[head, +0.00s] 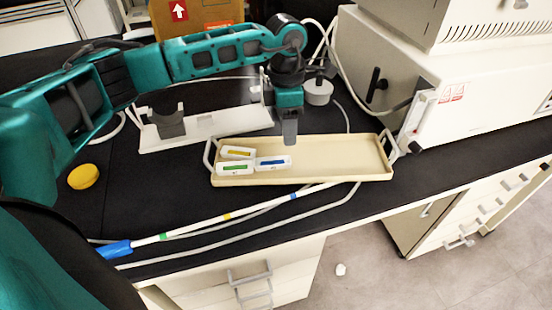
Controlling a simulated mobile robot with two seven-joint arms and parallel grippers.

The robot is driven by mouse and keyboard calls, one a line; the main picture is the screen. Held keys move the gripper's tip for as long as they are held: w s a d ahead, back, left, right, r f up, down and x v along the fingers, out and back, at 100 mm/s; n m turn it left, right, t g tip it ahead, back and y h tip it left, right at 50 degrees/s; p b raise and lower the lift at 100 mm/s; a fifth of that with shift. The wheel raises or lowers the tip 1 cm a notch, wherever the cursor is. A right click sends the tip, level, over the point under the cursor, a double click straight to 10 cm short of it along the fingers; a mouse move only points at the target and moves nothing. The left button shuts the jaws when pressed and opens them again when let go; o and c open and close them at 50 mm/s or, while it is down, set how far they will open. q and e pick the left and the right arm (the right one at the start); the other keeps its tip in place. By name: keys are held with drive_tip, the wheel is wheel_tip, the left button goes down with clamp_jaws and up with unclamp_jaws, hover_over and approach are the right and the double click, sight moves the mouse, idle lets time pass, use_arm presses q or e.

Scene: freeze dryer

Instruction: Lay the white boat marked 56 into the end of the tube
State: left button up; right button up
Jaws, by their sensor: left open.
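Three small white boats lie together at the left end of a beige tray: one with a yellow strip (238,153), one with a green strip (235,168) and one with a blue strip (273,163). Their numbers are too small to read, so I cannot tell which is 56. A long thin white tube (190,228) with green, yellow and blue bands lies along the bench front, with a blue piece (115,249) at its left end. My left gripper (290,139) is open and empty, pointing down above the tray, just behind the blue-strip boat. My right gripper is out of view.
The beige tray (340,174) has handles at both ends and is bare on its right. A white stand (205,127) with a grey cradle is behind it. A yellow lid (83,176) lies left. A large machine (480,100) bounds the right.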

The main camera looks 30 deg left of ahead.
sight(287, 163)
use_arm(q)
wheel_tip(287, 163, down, 8)
drive_tip(key=b, duration=0.5)
drive_tip(key=shift+d+r, duration=0.1)
drive_tip(key=shift+f+b, duration=0.3)
drive_tip(key=shift+b, duration=0.15)
drive_tip(key=shift+f, duration=0.2)
drive_tip(key=shift+d, duration=0.1)
drive_tip(key=c, duration=0.8)
drive_tip(key=shift+r, duration=0.1)
